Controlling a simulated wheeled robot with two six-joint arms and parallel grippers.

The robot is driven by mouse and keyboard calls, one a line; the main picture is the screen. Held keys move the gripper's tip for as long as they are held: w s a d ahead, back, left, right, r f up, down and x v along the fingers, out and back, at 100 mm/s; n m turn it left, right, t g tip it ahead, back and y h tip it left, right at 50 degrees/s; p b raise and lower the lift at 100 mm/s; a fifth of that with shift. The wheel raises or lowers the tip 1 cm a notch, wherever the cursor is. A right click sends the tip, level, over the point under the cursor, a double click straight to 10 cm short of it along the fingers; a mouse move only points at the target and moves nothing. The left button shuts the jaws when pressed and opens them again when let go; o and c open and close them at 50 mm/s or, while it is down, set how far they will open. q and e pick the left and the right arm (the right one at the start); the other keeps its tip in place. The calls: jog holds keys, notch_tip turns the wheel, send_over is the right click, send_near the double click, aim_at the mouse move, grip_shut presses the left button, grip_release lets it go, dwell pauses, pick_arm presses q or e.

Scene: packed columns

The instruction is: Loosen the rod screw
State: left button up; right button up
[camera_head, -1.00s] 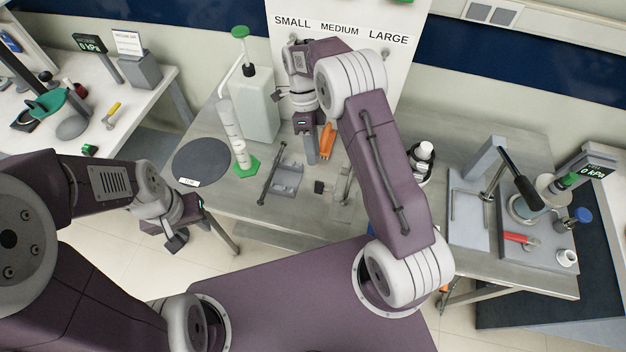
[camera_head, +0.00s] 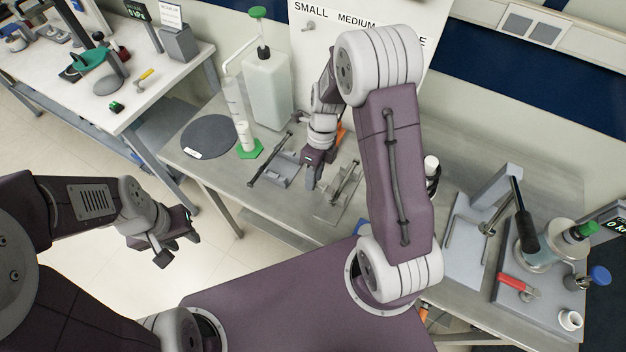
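A small metal fixture with a thin rod (camera_head: 345,184) sits on a flat plate on the grey bench. I cannot tell which part is the rod screw. My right gripper (camera_head: 312,178) points down just left of this fixture, between it and a grey bracket (camera_head: 286,168). Its fingers look close together, but their gap is not clear and I see nothing held. A dark rod (camera_head: 268,161) lies along the bracket's left side. My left gripper (camera_head: 178,240) is open and empty, off the bench's front left, over the floor.
A white bottle (camera_head: 268,92), a cylinder with a green base (camera_head: 250,150) and a dark round mat (camera_head: 208,137) stand to the left. An orange-handled tool (camera_head: 341,131) is partly hidden behind my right arm. A stand with a black handle (camera_head: 526,230) is at the right.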

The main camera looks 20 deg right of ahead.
jog(key=shift+a+f, duration=0.15)
jog(key=shift+f, duration=0.4)
jog(key=shift+a+f, duration=0.15)
jog(key=shift+f, duration=0.1)
grip_shut()
jog(key=shift+r, duration=0.1)
